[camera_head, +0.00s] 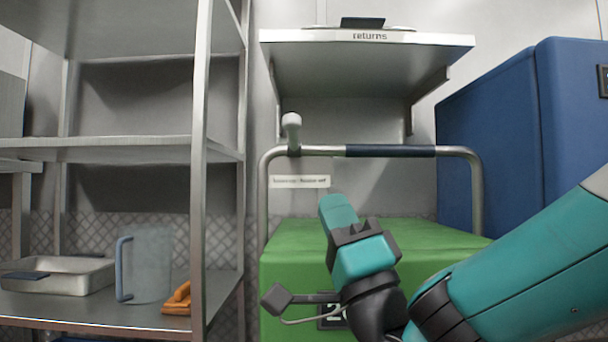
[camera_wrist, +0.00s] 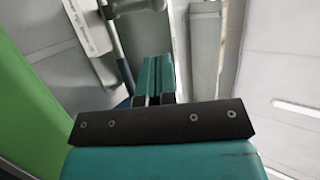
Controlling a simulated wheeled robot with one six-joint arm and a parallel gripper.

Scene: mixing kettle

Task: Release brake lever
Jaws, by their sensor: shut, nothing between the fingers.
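The brake lever (camera_head: 291,130) is a pale grey arm with a rounded top. It points up beside the left end of the push bar (camera_head: 320,151), above the green cart (camera_head: 400,232). My gripper (camera_head: 337,207) is below and to the right of the lever, in front of the cart's top, apart from both lever and bar. Its teal fingers are together and empty, and they also show shut in the wrist view (camera_wrist: 155,75).
A small label (camera_head: 299,181) hangs below the bar; its print is too small to read. A shelf marked "returns" (camera_head: 366,42) overhangs the cart. A blue cabinet (camera_head: 490,130) stands right. A metal rack (camera_head: 130,149) at left holds a jug (camera_head: 150,265) and a metal tray (camera_head: 70,275).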

